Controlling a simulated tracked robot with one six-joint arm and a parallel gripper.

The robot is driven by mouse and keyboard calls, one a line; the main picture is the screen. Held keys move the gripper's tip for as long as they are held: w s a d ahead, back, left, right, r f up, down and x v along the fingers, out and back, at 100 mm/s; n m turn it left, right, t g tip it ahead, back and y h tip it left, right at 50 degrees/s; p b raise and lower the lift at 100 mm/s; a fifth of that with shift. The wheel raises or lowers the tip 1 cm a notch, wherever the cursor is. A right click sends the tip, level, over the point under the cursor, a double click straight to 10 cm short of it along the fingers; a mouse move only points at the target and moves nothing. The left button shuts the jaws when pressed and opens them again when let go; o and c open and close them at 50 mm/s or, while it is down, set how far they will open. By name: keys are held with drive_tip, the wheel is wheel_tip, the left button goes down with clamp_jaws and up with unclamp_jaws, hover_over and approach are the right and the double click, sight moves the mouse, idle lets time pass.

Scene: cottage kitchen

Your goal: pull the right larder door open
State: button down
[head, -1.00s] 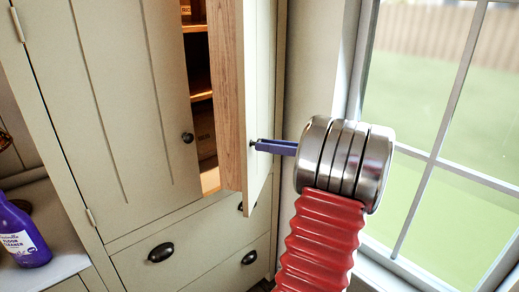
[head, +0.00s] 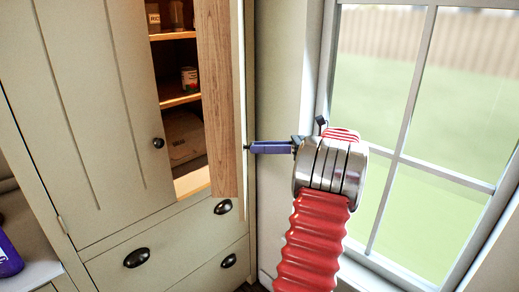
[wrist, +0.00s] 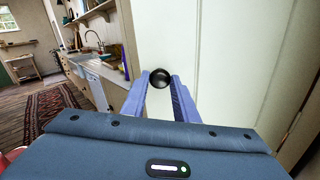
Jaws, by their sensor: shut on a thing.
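The right larder door (head: 219,100) stands well open, seen nearly edge-on in the head view, with its wooden inner side facing left. In the wrist view its pale outer face (wrist: 215,60) fills the middle and right. Its round black knob (wrist: 159,78) sits between the tips of my two blue fingers. My gripper (head: 252,148) is shut on the knob, its fingers reaching left from the metal wrist. The left larder door (head: 95,100) is shut and has its own black knob (head: 158,142).
Inside the larder are shelves (head: 180,97) with a small tin (head: 189,78) and a sack-like item (head: 184,138). Drawers with black cup handles (head: 136,257) lie below. A window (head: 430,130) is close on the right. A purple bottle (head: 8,254) stands at the lower left.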

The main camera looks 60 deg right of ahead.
drive_tip(key=shift+w+r, duration=0.1)
drive_tip(key=shift+w, duration=0.05)
drive_tip(key=c, duration=1.4)
unclamp_jaws()
wheel_tip(320, 180, up, 10)
drive_tip(key=shift+f, duration=0.1)
